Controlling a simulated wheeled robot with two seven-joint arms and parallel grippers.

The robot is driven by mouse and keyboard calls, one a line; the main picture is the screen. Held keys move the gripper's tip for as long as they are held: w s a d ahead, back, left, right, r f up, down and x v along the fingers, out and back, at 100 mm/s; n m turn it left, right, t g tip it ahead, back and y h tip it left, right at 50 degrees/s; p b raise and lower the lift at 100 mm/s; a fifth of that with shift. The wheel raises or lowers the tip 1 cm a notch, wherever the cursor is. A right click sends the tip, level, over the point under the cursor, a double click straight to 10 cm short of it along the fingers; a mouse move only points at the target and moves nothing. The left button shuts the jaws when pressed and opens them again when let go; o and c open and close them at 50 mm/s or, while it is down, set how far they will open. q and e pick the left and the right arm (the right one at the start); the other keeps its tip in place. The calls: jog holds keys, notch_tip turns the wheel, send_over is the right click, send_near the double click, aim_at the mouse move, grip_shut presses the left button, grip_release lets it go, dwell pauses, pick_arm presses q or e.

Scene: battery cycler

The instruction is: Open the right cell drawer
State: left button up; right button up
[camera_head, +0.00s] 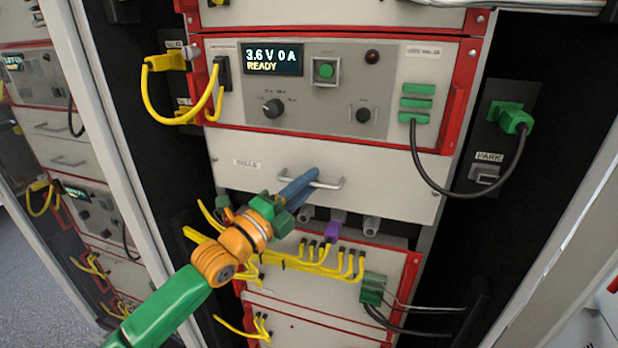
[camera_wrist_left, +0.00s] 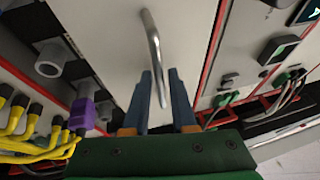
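The drawer (camera_head: 390,190) is a pale grey front with a small label and a metal bar handle (camera_head: 336,184), below the cycler panel in the middle rack. Its front looks about flush with the panel above. It also shows in the left wrist view (camera_wrist_left: 118,45), with the handle (camera_wrist_left: 152,45) running down towards my fingers. My left gripper (camera_head: 312,175) has blue fingers at the handle. In the left wrist view the fingertips (camera_wrist_left: 160,72) are apart, with the handle's lower end between them. I cannot tell whether they touch it. My right gripper is not in view.
Above is the cycler panel with its display (camera_head: 272,58) reading 3.6 V 0 A READY. Below are grey connectors, a purple plug (camera_head: 332,230) and several yellow cables (camera_head: 318,264) close to my arm. A black cable (camera_head: 425,165) loops right. Another rack (camera_head: 62,152) stands left.

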pick_arm(q)
jog(key=shift+w, duration=0.15)
grip_shut()
dwell(1.4)
